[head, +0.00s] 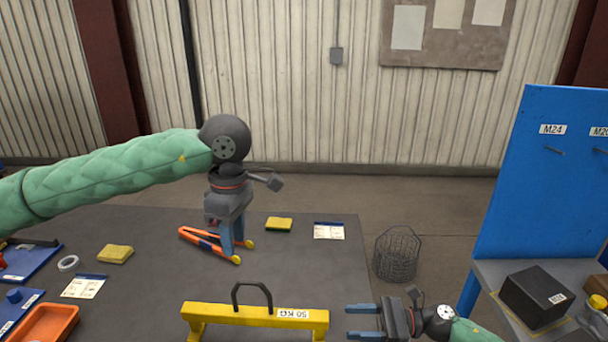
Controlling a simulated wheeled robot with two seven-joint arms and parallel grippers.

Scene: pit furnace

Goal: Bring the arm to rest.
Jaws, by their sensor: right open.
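My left gripper (234,246) points down over the dark table. Its blue fingers stand in front of an orange V-shaped tool (203,243) with yellow ends. I cannot tell whether they touch or grip it. My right gripper (350,322) is at the lower right of the head view. Its blue fingers point left and are apart, with nothing between them. They are near the right end of a yellow beam (225,314) with a black handle and a "50 KG" label.
On the table (310,265) lie yellow sponges (279,224) (115,254), cards (328,231) (84,287), a ring (68,263) and an orange tray (74,318). A wire basket (397,256) stands on the floor at the right. A blue panel (535,190) rises beyond it, beside a dark box (535,297).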

